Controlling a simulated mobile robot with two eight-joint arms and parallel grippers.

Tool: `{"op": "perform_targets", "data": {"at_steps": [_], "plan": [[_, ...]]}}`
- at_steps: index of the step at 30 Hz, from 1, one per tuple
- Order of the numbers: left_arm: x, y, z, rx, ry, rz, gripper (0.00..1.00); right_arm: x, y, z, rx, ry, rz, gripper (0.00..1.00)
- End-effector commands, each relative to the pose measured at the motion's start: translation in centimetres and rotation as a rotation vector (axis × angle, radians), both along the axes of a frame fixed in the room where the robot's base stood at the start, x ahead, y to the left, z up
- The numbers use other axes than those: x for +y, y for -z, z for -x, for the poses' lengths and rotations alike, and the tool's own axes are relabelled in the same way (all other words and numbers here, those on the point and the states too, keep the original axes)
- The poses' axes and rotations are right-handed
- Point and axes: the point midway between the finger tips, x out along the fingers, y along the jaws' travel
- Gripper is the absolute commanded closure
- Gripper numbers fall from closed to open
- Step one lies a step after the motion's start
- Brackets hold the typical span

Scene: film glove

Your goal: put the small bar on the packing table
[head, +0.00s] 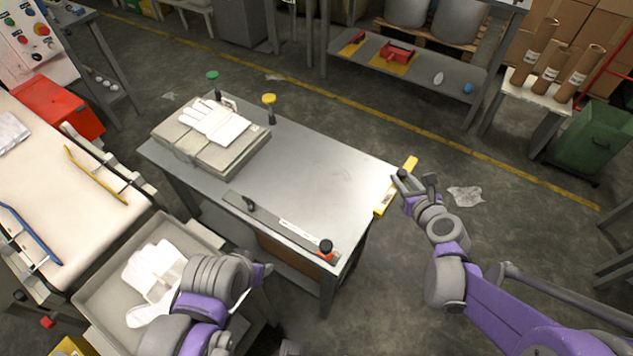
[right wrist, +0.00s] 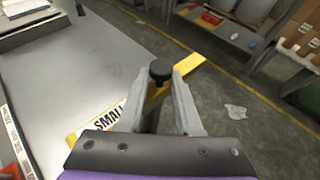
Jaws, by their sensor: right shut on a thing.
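The small bar is a yellow strip with a white label reading "SMALL" and a black knob; it shows in the head view (head: 383,204) and the right wrist view (right wrist: 190,68). My right gripper (head: 413,181) is shut on its black knob, which stands between the fingers in the right wrist view (right wrist: 159,80). The bar lies across the right edge of the grey metal packing table (head: 325,185), partly beyond it. I cannot tell whether it touches the top. My left gripper (head: 263,272) is by the table's front left; its fingers are not clear.
A long grey bar (head: 275,222) with black knobs lies along the table's front edge. A white glove (head: 215,122) rests on a grey block (head: 175,137) at the back left. A tray (head: 100,290) with white gloves stands front left. The table's middle right is clear.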

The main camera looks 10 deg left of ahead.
Motion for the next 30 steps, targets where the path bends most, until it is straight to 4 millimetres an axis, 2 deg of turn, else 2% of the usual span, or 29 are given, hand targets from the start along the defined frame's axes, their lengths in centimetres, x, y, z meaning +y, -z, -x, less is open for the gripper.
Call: {"op": "perform_targets", "data": {"at_steps": [1,3,9,12,16,22,30], "plan": [[0.0,2.2,0.4,0.008,0.0,0.0,0.5,1.7,1.1,0.5,0.004,-0.016,0.001,1.0],[0.0,3.7,0.6,0.013,0.0,0.0,0.5,3.4,1.0,0.9,0.002,-0.03,0.001,1.0],[0.0,6.5,0.9,0.022,0.0,0.0,0.5,7.1,0.3,1.8,-0.009,-0.056,-0.004,1.0],[0.0,7.2,0.9,0.024,0.0,0.0,0.5,8.0,-0.1,2.1,-0.014,-0.064,-0.004,1.0],[0.0,7.8,0.9,0.026,0.0,0.0,0.5,8.4,1.0,2.1,-0.016,-0.065,-0.007,1.0],[0.0,8.8,0.9,0.029,0.0,0.0,0.5,8.3,4.6,2.2,-0.016,-0.066,-0.005,1.0],[0.0,9.5,0.9,0.031,0.0,0.0,0.5,8.3,7.0,2.2,-0.016,-0.065,-0.006,1.0]]}}
